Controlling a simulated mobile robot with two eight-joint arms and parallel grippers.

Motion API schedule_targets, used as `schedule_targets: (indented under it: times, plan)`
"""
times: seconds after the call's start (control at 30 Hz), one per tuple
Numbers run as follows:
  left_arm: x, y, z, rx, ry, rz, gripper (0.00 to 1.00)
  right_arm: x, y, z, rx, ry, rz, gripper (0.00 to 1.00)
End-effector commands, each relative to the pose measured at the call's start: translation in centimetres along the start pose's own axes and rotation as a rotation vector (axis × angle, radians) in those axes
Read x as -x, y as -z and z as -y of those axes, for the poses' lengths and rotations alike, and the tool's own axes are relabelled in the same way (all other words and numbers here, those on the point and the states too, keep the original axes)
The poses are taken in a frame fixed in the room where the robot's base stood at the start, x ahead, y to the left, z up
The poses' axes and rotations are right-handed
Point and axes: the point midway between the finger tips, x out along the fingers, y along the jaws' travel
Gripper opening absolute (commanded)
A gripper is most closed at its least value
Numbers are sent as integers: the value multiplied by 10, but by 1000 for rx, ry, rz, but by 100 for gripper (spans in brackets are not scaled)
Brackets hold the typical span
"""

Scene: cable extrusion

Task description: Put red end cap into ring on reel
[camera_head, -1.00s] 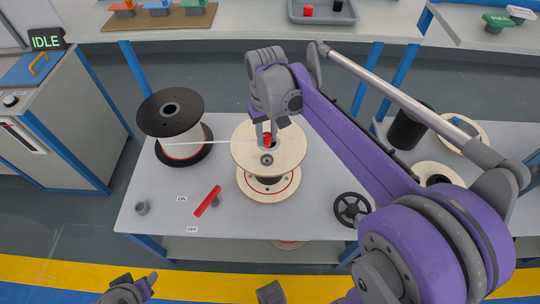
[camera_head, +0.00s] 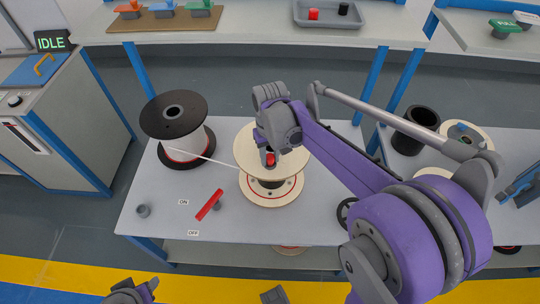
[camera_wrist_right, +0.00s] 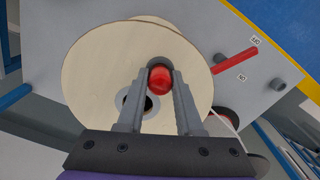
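The red end cap (camera_head: 271,160) is between the fingers of my right gripper (camera_head: 268,153), which is shut on its sides. The cap also shows in the right wrist view (camera_wrist_right: 160,80), between the two grey fingertips (camera_wrist_right: 159,76). The pale wooden reel (camera_head: 246,147) stands on the table below the cap. In the head view the cap overlaps the reel's centre. My left gripper (camera_head: 138,291) is partly cut off at the bottom edge.
A black-flanged reel (camera_head: 172,113) stands left of the wooden reel, with a white cable (camera_head: 220,167) running between them. A red lever (camera_head: 209,204) lies in front, by ON and OFF labels. The front left of the table (camera_head: 150,230) is mostly clear.

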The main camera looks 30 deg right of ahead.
Motion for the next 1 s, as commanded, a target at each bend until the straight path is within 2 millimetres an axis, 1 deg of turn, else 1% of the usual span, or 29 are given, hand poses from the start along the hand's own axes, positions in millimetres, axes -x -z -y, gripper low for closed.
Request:
schedule_targets:
  times: [0.03,0.13,0.4,0.53,0.67,0.9,1.0]
  plan:
    - [0,0,0,0,0,0,50,0,0,0,0,0,0,45]
    - [0,0,0,0,0,0,50,0,0,0,0,0,0,62]
    - [1,0,0,0,0,0,50,1,0,0,0,0,0,62]
    - [3,2,0,0,0,-1,50,9,0,0,0,0,0,62]
    - [5,4,0,0,0,-2,50,31,0,0,0,0,-1,62]
    - [10,7,0,0,0,-4,50,83,0,0,-1,0,-1,62]
    - [12,8,0,0,0,-5,50,101,0,0,-1,0,0,62]
